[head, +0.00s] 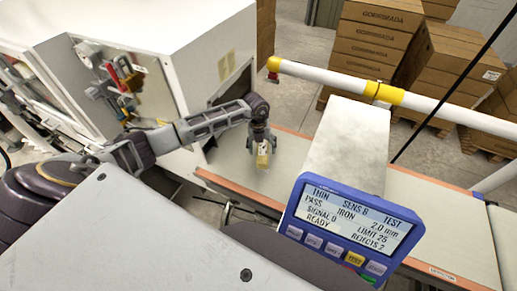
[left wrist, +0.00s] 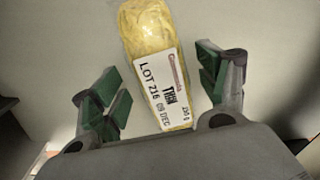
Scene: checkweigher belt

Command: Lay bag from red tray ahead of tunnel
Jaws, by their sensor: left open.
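A yellow bag (head: 263,159) with a white printed label lies on the grey belt (head: 285,178), to the left of the pale box-shaped tunnel (head: 345,150). My left gripper (head: 261,143) is just above the bag, pointing down. In the left wrist view the bag (left wrist: 158,50) shows between the open green-padded fingers of my left gripper (left wrist: 163,92), with gaps on both sides. The label reads LOT 216. My right gripper and a red tray are not in view.
A blue display unit (head: 350,228) stands in front of the tunnel. A white pipe with yellow bands (head: 335,78) runs behind the belt. A white cabinet (head: 185,60) is at the left. Stacked cartons (head: 370,40) stand at the back.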

